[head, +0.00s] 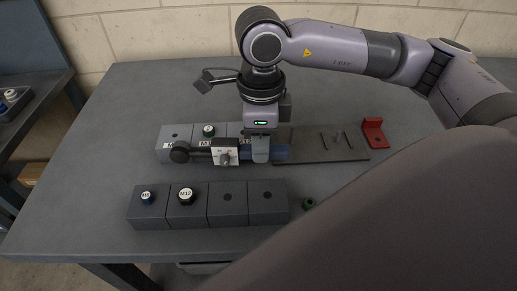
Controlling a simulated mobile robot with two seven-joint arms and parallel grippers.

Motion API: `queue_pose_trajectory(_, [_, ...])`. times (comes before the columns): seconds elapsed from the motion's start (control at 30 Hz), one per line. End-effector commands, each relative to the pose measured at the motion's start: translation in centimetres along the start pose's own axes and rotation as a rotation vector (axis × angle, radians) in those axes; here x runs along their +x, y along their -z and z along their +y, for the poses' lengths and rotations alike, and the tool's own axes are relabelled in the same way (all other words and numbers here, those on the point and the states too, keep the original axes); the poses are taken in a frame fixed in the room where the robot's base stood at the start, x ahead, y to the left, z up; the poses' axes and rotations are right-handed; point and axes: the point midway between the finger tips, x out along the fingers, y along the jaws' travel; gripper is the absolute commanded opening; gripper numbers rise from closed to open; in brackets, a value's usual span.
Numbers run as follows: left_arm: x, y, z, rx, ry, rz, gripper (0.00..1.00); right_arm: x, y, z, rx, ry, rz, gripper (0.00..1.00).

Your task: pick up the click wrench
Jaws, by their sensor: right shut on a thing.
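The click wrench (280,152) lies level over the back row of blocks and the dark plate. The fingers hide part of the wrench there. I cannot tell whether the wrench touches what is below it. My left gripper is not in view.
A back row of grey blocks (172,133) and a dark plate (335,153) with pegs lie under the wrench. A red bracket (374,133) stands to the right. The table's left side is clear.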

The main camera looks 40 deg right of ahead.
Motion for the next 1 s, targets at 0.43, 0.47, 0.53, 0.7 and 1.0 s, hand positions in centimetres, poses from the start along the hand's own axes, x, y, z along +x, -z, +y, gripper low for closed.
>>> queue_pose_trajectory(0.43, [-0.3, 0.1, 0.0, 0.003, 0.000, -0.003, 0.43, -12.5, -0.1, 0.0, -0.001, 0.006, -0.008, 0.00])
queue_pose_trajectory(0.47, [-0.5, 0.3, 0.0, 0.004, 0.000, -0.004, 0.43, -13.0, -0.1, 0.0, -0.001, 0.005, -0.005, 0.00])
queue_pose_trajectory(0.53, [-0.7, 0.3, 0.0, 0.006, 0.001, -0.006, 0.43, -14.2, -0.1, -0.1, 0.000, 0.004, -0.004, 0.00])
queue_pose_trajectory(0.7, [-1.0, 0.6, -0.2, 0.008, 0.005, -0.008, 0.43, -16.2, -0.1, -0.1, 0.001, 0.003, -0.004, 0.00])
queue_pose_trajectory(1.0, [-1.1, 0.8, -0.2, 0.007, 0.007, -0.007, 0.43, -17.4, -0.1, 0.0, 0.000, 0.001, -0.003, 0.00])
